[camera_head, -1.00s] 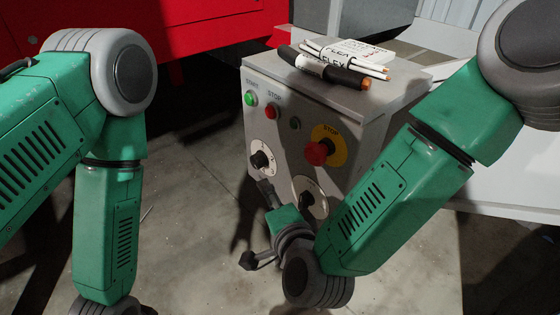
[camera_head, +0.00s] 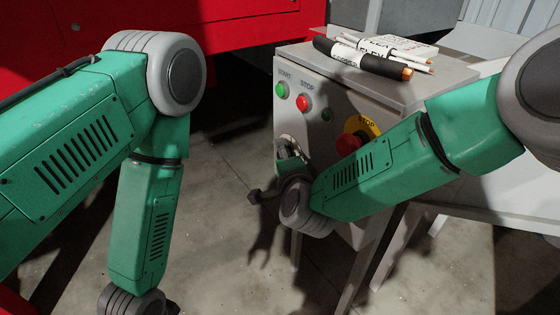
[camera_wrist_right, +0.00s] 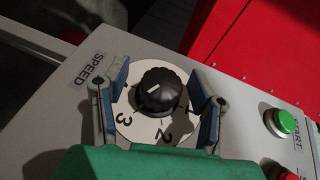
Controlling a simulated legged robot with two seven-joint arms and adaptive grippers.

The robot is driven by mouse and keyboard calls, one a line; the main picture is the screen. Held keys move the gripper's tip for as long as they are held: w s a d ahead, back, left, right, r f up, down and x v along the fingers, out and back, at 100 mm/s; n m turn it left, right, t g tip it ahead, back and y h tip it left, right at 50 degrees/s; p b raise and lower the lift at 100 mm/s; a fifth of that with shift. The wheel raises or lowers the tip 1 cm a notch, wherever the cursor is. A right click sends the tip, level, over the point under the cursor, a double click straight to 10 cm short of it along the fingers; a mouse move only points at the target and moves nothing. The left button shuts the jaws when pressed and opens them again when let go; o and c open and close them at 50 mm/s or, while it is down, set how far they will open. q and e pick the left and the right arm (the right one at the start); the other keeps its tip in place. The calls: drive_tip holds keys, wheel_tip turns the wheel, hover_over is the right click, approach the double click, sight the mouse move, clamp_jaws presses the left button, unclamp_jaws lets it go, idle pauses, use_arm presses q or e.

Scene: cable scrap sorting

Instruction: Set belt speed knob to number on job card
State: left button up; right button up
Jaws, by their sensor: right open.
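The black speed knob (camera_wrist_right: 160,91) sits on a white numbered dial (camera_wrist_right: 135,128) in the right wrist view. The numerals 2 and 3 are readable, and a short white mark shows on the knob's top. My right gripper (camera_wrist_right: 158,82) is open, with one blue-padded finger on each side of the knob; contact is unclear. In the head view, my right wrist hides most of the knob and dial on the control box (camera_head: 350,105). No job card is identifiable in these views. My left gripper is outside the picture.
The green start button (camera_head: 281,90), red stop button (camera_head: 303,102) and red emergency stop (camera_head: 347,145) are near my right arm. Several cable pieces (camera_head: 375,55) with printed white labels lie on the box. A red cabinet (camera_head: 225,30) stands behind.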

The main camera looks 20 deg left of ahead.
drive_tip(key=shift+w+d+r, duration=0.1)
drive_tip(key=shift+w+d, duration=0.1)
drive_tip(key=shift+d, duration=0.2)
drive_tip(key=shift+a, duration=0.2)
drive_tip(key=shift+c, duration=0.3)
drive_tip(key=shift+s+a, duration=0.1)
drive_tip(key=shift+a, duration=0.4)
clamp_jaws()
drive_tip(key=shift+d, duration=0.1)
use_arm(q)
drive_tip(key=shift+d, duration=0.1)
use_arm(e)
drive_tip(key=shift+d+f, duration=0.1)
drive_tip(key=shift+f, duration=0.15)
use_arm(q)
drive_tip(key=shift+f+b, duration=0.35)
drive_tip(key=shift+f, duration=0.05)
use_arm(e)
drive_tip(key=shift+f, duration=0.15)
